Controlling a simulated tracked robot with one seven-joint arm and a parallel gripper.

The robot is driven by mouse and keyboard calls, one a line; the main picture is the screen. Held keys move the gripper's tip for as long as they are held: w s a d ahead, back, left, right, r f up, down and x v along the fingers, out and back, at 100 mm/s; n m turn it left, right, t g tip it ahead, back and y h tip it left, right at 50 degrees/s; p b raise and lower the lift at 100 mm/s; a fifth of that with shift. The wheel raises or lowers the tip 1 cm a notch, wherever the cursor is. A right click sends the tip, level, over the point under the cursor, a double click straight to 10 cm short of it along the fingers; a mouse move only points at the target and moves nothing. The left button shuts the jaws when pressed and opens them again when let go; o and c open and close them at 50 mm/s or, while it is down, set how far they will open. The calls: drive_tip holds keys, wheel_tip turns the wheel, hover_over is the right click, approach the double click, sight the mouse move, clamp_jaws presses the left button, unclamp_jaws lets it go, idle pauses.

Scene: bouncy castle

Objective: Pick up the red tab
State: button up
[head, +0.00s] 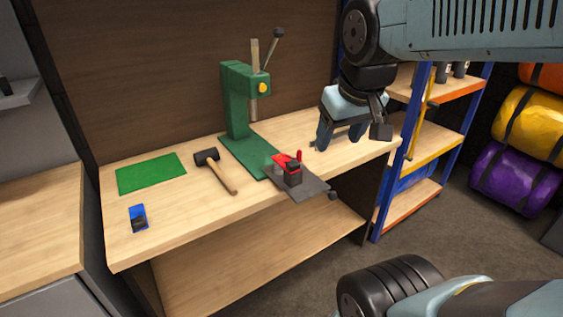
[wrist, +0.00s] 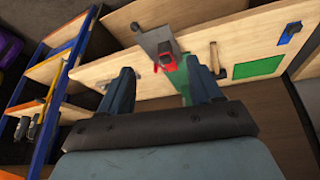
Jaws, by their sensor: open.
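The red tab (head: 281,160) is a small red piece at a black block (head: 292,178) on a grey plate (head: 312,188) at the bench's front edge. A short red upright part shows beside it; I cannot tell whether it is the same piece. In the wrist view, red (wrist: 167,63) shows between my fingers, beyond their tips, next to the grey plate (wrist: 153,38). My gripper (head: 341,138) is open and empty, to the right of the red tab and apart from it. It also shows at the bottom of the wrist view (wrist: 159,66).
A green press (head: 237,105) with levers stands behind the plate. A hammer (head: 217,172), a green mat (head: 150,173) and a blue item (head: 138,217) lie to the left on the wooden bench (head: 185,225). A blue-framed shelf (head: 388,180) stands close on the right.

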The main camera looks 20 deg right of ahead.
drive_tip(key=w+f+n+g+h, duration=0.3)
drive_tip(key=w+f+n, duration=0.1)
drive_tip(key=w+n, duration=0.15)
drive_tip(key=n+t+h, duration=0.2)
drive_tip(key=n+h, duration=0.7)
drive_tip(key=n, duration=0.6)
approach(288, 165)
drive_tip(key=shift+h, duration=0.3)
drive_tip(key=x, duration=0.9)
drive_tip(key=shift+f, duration=0.15)
drive_tip(key=shift+c, duration=0.4)
clamp_jaws()
